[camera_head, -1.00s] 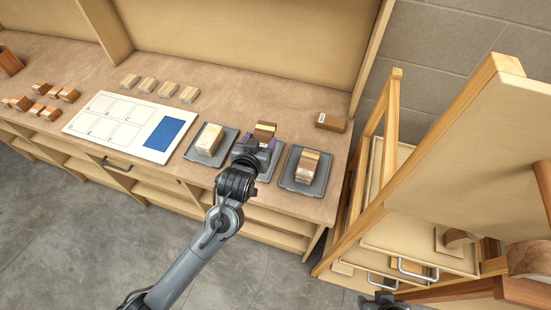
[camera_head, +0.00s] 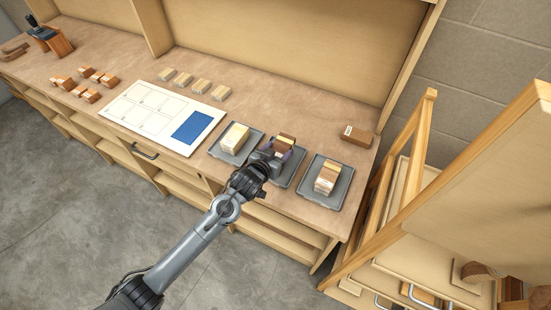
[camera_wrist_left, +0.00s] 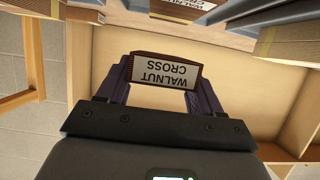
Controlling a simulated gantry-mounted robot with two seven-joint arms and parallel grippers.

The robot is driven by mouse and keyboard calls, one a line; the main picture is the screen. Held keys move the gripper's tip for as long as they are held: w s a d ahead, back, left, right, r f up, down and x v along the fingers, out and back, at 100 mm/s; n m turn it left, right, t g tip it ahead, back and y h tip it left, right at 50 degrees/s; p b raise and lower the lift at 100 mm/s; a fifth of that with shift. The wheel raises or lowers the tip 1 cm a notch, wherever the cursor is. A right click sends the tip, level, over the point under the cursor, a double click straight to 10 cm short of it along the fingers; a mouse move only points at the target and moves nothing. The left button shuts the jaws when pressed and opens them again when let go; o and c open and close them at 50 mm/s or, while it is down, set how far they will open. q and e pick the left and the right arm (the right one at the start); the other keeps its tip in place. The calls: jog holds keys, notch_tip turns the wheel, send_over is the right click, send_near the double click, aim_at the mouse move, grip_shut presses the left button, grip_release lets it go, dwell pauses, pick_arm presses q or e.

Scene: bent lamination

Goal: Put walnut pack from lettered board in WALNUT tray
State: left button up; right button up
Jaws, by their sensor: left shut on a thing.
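My left gripper (camera_head: 275,156) is over the middle grey tray (camera_head: 284,183). It is shut on a dark brown walnut pack (camera_head: 285,140). In the left wrist view the pack (camera_wrist_left: 164,73) sits between the fingers, and its white label reads "WALNUT CROSS" upside down. Whether the pack touches the tray is hidden by the gripper. The white lettered board (camera_head: 150,117) has outlined cells and a blue rectangle; no pack shows on it, and its letters are too small to read. My right gripper is out of view.
The left tray (camera_head: 218,154) holds a pale pack; the right tray (camera_head: 320,201) holds a striped brown and pale stack. A brown block (camera_head: 357,135) lies at the bench's right end. Pale blocks (camera_head: 201,86) and reddish-brown blocks (camera_head: 91,95) lie beyond and left of the board.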

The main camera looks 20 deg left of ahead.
pick_arm(q)
jog(key=shift+w+a+f, duration=0.2)
jog(key=shift+a, duration=0.1)
jog(key=shift+f, duration=2.05)
jog(key=shift+f+b, duration=0.15)
jog(key=shift+b, duration=0.15)
jog(key=o, duration=1.1)
